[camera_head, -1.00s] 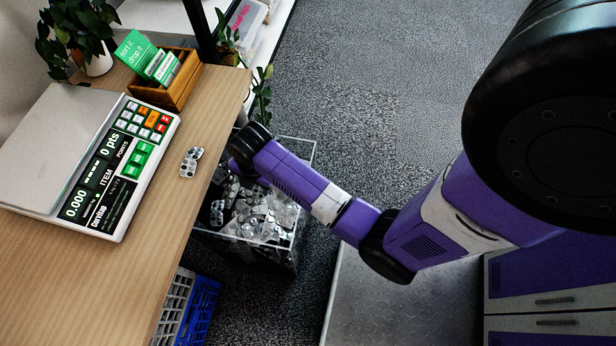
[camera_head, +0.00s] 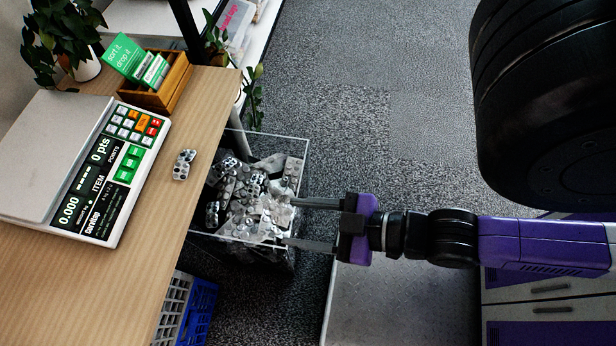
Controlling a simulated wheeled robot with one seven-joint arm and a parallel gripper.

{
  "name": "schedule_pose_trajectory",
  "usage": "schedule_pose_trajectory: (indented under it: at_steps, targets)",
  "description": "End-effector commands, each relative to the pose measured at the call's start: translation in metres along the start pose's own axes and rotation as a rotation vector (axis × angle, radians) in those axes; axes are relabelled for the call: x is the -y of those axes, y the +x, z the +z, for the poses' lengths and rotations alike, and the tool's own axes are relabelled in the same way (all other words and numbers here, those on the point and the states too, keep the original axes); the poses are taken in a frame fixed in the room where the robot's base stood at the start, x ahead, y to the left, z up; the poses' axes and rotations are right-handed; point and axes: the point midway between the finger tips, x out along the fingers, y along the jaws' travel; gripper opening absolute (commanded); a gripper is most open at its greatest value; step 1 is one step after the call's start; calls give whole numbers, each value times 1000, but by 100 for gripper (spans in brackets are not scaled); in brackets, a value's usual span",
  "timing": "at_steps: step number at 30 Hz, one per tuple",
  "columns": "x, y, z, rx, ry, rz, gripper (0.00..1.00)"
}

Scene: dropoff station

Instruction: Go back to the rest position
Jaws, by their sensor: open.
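My gripper (camera_head: 300,223) is open, with its two dark fingers spread and pointing left. The fingertips show over the right part of a clear bin (camera_head: 307,165) filled with silver blister packs (camera_head: 245,205). I see nothing between the fingers that is clearly held; the packs behind them lie in the bin. My purple and black arm reaches in from the right. One blister pack (camera_head: 183,164) lies on the wooden table (camera_head: 130,285) near its right edge.
A scale (camera_head: 85,165) with a keypad and display stands on the table. A wooden card box (camera_head: 170,88) and a plant (camera_head: 62,35) stand behind it. Blue and grey crates (camera_head: 198,310) sit under the table. Carpet (camera_head: 370,90) beyond the bin is clear.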

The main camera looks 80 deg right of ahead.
Motion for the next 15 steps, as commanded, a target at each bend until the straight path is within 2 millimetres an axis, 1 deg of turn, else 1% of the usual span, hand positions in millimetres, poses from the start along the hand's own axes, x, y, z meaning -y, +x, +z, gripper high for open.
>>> schedule_pose_trajectory:
  at_steps: [1, 3, 6, 15]
  targets:
    - [0, -11, -12, -26, 38, -9, 54]
    - [0, -19, -25, -58, 84, -17, 54]
    - [-1, -26, -35, -82, 117, -23, 54]
    - [-1, -26, -36, -87, 125, -24, 54]
